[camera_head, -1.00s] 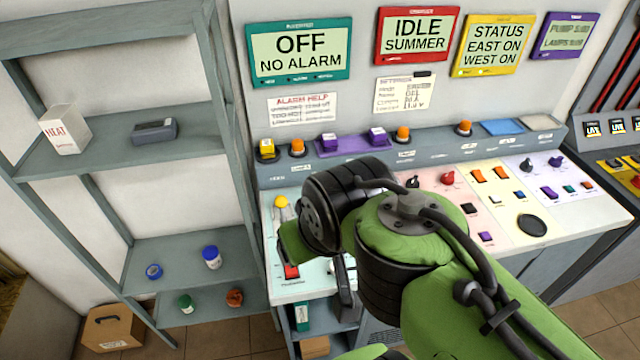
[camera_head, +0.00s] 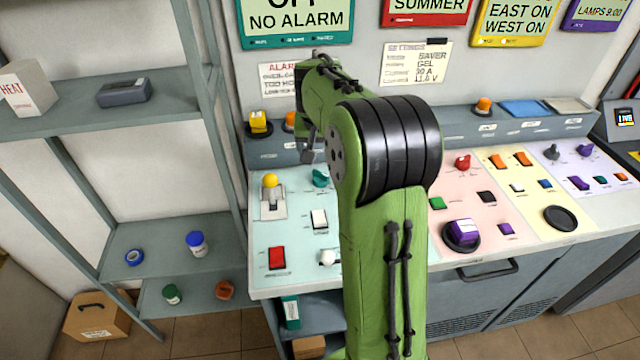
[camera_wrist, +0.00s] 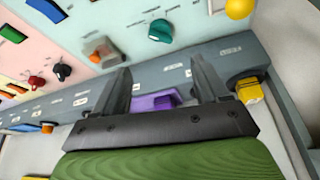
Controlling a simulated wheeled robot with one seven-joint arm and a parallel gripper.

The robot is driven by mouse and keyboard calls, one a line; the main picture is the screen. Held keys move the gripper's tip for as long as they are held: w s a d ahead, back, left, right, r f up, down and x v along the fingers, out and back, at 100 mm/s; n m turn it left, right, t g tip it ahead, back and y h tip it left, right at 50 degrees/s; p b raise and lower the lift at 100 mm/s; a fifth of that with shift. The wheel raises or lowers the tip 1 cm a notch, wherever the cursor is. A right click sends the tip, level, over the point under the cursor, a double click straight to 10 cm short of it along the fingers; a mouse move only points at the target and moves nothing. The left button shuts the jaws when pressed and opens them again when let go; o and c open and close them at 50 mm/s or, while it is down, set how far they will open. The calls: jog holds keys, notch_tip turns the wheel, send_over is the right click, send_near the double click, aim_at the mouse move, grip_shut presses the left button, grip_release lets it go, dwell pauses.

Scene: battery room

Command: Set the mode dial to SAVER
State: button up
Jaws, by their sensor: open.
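Several knobs sit on the sloping console; I cannot read which is the mode dial. A teal knob (camera_head: 320,178) is on the pale left panel, and it shows at the top of the wrist view (camera_wrist: 160,31). A red knob (camera_head: 462,163) is on the pink panel, also in the wrist view (camera_wrist: 36,82). My gripper (camera_wrist: 160,68) is open and empty, above the console's back ledge with the teal knob beyond its fingers. In the head view my arm hides part of the panels. A settings note (camera_head: 415,63) on the wall shows the word SAVER.
The ledge holds a yellow block (camera_head: 258,121) and a purple tray (camera_wrist: 150,102) near my fingers. A yellow-topped lever (camera_head: 271,181), white switch (camera_head: 319,218) and red switch (camera_head: 277,257) are left. Shelves (camera_head: 110,120) stand left.

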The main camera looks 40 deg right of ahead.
aim_at(321, 176)
jog(key=b+x, duration=0.2)
jog(key=x, duration=1.3)
jog(key=shift+w+d+f+b, duration=0.1)
jog(key=shift+d+f+b, duration=0.05)
jog(key=shift+f+b, duration=0.15)
jog(key=shift+r, duration=0.1)
jog(key=c, duration=0.9)
